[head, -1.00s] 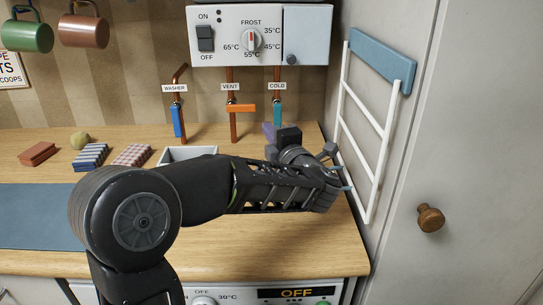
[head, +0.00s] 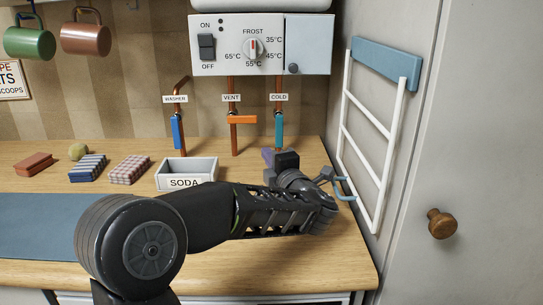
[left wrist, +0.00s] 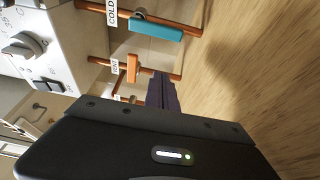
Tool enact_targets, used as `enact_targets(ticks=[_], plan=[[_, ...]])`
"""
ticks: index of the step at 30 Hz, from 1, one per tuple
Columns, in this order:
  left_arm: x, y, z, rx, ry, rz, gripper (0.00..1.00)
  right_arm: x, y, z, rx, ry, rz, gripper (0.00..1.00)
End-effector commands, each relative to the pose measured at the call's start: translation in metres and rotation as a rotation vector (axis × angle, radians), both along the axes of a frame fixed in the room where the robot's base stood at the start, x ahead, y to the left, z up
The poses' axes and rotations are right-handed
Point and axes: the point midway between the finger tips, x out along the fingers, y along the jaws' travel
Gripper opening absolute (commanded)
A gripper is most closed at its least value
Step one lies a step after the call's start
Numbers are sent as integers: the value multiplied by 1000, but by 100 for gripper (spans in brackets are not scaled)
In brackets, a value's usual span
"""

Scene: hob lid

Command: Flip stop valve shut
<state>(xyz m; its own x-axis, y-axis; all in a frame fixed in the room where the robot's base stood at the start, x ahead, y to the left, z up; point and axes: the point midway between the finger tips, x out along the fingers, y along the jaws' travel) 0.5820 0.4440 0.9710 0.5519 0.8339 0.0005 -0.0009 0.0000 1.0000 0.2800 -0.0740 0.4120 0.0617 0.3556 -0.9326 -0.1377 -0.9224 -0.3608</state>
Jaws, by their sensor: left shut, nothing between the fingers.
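Three copper pipes come down the wall to the counter, each with a label and a lever. The blue lever (head: 176,132) under WASHER and the teal lever (head: 279,131) under COLD lie along their pipes. The orange lever (head: 242,119) under VENT lies across its pipe. My left gripper (head: 267,154) is shut and empty, its purple fingers just below and in front of the COLD pipe's foot. In the left wrist view the fingers (left wrist: 160,88) point toward the pipes, apart from the teal lever (left wrist: 155,29) and the orange lever (left wrist: 132,68). My right gripper is out of view.
A heater box (head: 235,62) hangs above the pipes. A white rack (head: 391,125) is close on the right, by a cupboard knob (head: 441,223).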

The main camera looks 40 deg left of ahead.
Motion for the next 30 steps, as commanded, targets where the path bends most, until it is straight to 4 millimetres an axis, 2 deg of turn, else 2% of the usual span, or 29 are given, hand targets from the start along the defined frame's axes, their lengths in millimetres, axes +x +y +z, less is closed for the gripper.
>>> enact_targets(ticks=[12, 13, 15, 21, 30], plan=[[44, 68, -1, 1, 2, 3, 0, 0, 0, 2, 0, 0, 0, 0], [48, 68, 0, 1, 1, 0, 0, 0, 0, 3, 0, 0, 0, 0], [56, 54, -1, 0, 1, -4, 0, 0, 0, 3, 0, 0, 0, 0], [67, 39, 0, 0, 0, -1, 0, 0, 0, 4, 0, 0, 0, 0], [69, 35, -1, -1, 1, 0, 0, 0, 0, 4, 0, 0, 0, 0]])
